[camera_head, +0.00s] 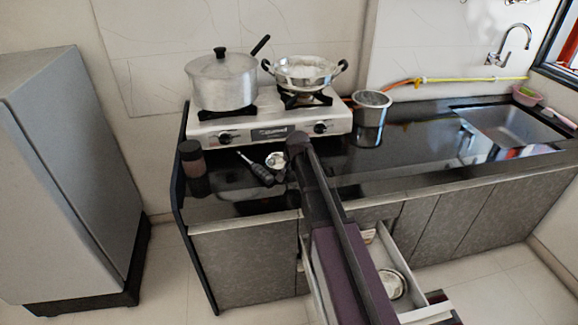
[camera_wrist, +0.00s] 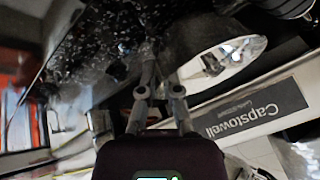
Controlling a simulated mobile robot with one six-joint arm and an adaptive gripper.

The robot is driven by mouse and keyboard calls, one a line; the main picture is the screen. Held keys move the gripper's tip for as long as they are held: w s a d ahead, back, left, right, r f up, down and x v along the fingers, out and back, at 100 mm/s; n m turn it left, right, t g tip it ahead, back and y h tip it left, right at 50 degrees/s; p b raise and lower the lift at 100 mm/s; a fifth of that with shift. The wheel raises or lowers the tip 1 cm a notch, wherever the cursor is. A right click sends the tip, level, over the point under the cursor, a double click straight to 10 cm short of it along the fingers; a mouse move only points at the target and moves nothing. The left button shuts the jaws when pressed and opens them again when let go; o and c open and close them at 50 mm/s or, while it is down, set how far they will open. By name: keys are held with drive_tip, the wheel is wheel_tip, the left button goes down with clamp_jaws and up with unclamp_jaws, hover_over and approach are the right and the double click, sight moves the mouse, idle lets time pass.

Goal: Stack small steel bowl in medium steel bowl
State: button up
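A small shiny steel bowl (camera_head: 276,160) sits on the black counter in front of the stove. In the wrist view a shiny bowl (camera_wrist: 228,62) lies just right of my fingers, apparently the same one. A round steel bowl (camera_head: 392,284) lies in the open drawer, partly hidden by my arm; it may be the medium bowl. My gripper (camera_head: 298,146) is low over the counter, right beside the small bowl. In the wrist view its fingers (camera_wrist: 152,58) converge and look shut, with no bowl seen between them. The tips are blurred.
The stove (camera_head: 265,132) carries a lidded saucepan (camera_head: 222,80) and a two-handled pan (camera_head: 303,73). A steel tumbler (camera_head: 371,118) stands to the right, a dark-lidded jar (camera_head: 192,160) to the left. The drawer (camera_head: 413,262) juts out below the counter.

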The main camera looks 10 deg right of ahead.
drive_tip(key=o, duration=0.5)
drive_tip(key=shift+r, duration=0.15)
drive_tip(key=shift+p+v, duration=1.2)
drive_tip(key=shift+p, duration=0.05)
drive_tip(key=p+v, duration=0.8)
drive_tip(key=v, duration=0.1)
drive_tip(key=shift+s+r, duration=0.15)
drive_tip(key=shift+r, duration=0.05)
drive_tip(key=s+f+n+g, duration=0.1)
drive_tip(key=s+n+g, duration=0.1)
drive_tip(key=s, duration=0.5)
drive_tip(key=s+a+n+g, duration=0.1)
drive_tip(key=s+n+g, duration=0.1)
drive_tip(key=s, duration=0.6)
drive_tip(key=s+a+f+n+g, duration=0.1)
drive_tip(key=s+n+g, duration=0.1)
drive_tip(key=s, duration=0.6)
drive_tip(key=shift+s+f+n+h, duration=0.15)
drive_tip(key=shift+f+n+h, duration=0.15)
drive_tip(key=shift+n, duration=0.2)
